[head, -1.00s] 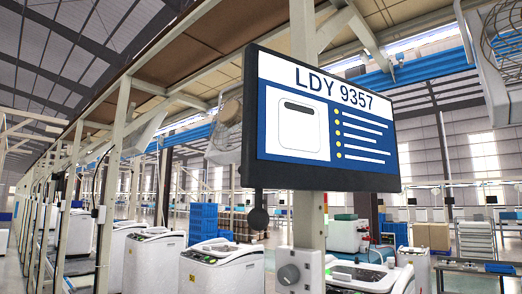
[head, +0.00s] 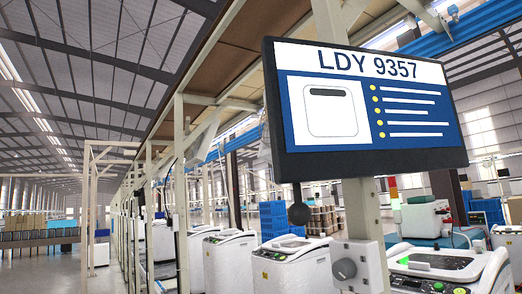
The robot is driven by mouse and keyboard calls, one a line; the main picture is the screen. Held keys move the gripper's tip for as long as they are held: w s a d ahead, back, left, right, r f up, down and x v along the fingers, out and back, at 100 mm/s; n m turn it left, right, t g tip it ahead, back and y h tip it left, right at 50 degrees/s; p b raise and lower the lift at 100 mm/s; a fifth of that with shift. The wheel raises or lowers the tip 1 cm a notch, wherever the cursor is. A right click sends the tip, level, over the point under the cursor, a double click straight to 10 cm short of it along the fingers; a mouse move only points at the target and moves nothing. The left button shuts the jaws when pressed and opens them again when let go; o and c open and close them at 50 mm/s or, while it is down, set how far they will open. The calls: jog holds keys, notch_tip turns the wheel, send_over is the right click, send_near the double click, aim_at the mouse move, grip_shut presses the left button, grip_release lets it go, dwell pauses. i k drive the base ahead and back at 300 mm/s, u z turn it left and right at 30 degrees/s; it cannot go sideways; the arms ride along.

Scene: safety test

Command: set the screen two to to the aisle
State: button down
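A black-framed screen (head: 365,108) hangs in the upper right of the head view, fixed in front of a pale post (head: 361,211). It reads "LDY 9357" over a drawing of a machine and a list with yellow dots. The screen faces me, turned at a slight angle. A dark round knob (head: 299,214) hangs below its lower left corner. My gripper is not in view.
White washing machines (head: 292,265) stand in a row to the left and right. Blue crates (head: 279,219) stand behind. Open floor (head: 70,272) shows at the lower left.

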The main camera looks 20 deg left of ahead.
aim_at(335, 112)
jog(key=i, duration=0.95)
jog(key=u, duration=0.05)
